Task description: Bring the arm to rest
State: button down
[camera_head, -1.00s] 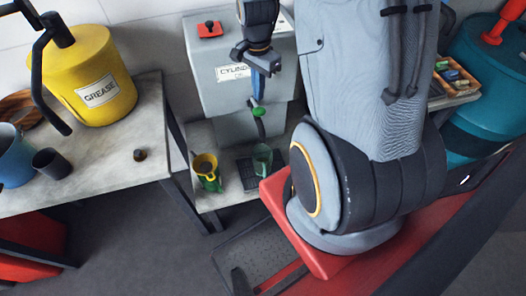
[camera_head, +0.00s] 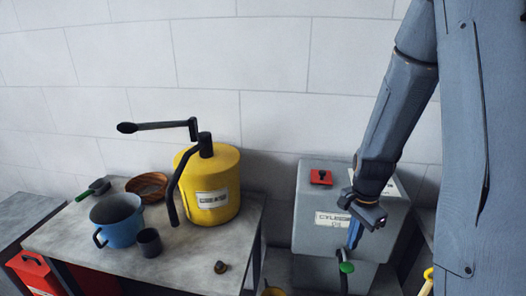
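My arm comes down from the upper right. My gripper (camera_head: 364,211) hangs in front of the grey box labelled "CYLINDER" (camera_head: 310,240), just right of its label. A blue piece (camera_head: 355,234) shows directly below the gripper, and below that a dark curved lever with a green knob (camera_head: 346,267). I cannot tell whether the gripper touches the blue piece or whether its fingers are apart.
A worktop (camera_head: 120,255) at left bears a yellow grease drum (camera_head: 228,176) with a crank, a blue pot (camera_head: 120,222), a dark cup (camera_head: 149,243), a wooden bowl (camera_head: 148,186) and a small knob (camera_head: 220,267). A red box (camera_head: 35,275) stands lower left. White wall behind.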

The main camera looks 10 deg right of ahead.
jog(key=s+a+r+n+b, duration=0.2)
jog(key=s+a+r+n, duration=0.1)
jog(key=a+n, duration=0.3)
jog(key=s+a+r+n+t+b, duration=0.1)
jog(key=s+a+r+n+b, duration=0.1)
jog(key=a+n, duration=0.4)
jog(key=s+r+n, duration=0.1)
jog(key=s+n, duration=0.1)
jog(key=shift+s+a+r+n, duration=0.15)
jog(key=shift+s+r+n, duration=0.15)
